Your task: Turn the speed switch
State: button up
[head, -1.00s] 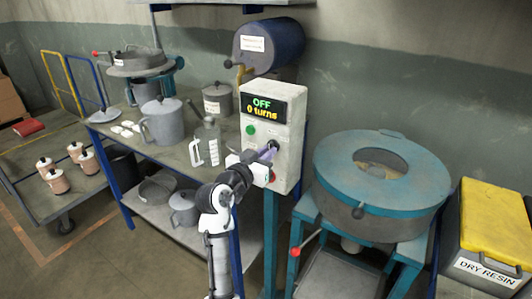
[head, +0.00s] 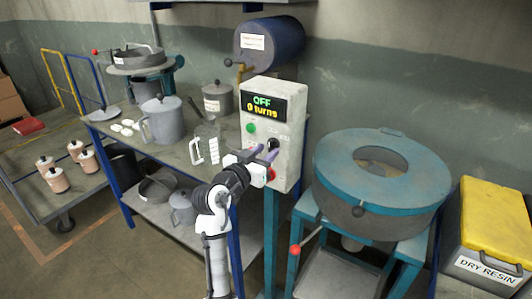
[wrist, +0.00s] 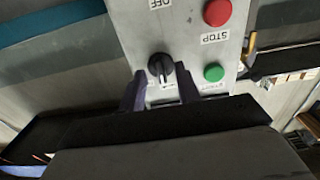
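The speed switch (wrist: 160,68) is a black round knob on a pale control box (head: 285,98). In the wrist view a pale mark on it points down the picture. My gripper (wrist: 160,76) is open, with its purple fingers on either side of the knob and gaps visible between. The box's display (head: 263,107) reads "OFF" and "0 turns". I cannot tell how deep the fingers reach around the knob.
In the wrist view a green button (wrist: 214,73) lies close right of the fingers, and a red button (wrist: 217,12) lies farther up. A round teal-topped machine (head: 335,165) stands right of the box. A table with a jug (head: 207,143) and pots is at left.

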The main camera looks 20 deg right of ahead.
jog(key=b+v, duration=0.3)
jog(key=v, duration=0.9)
jog(key=shift+s+a, duration=0.3)
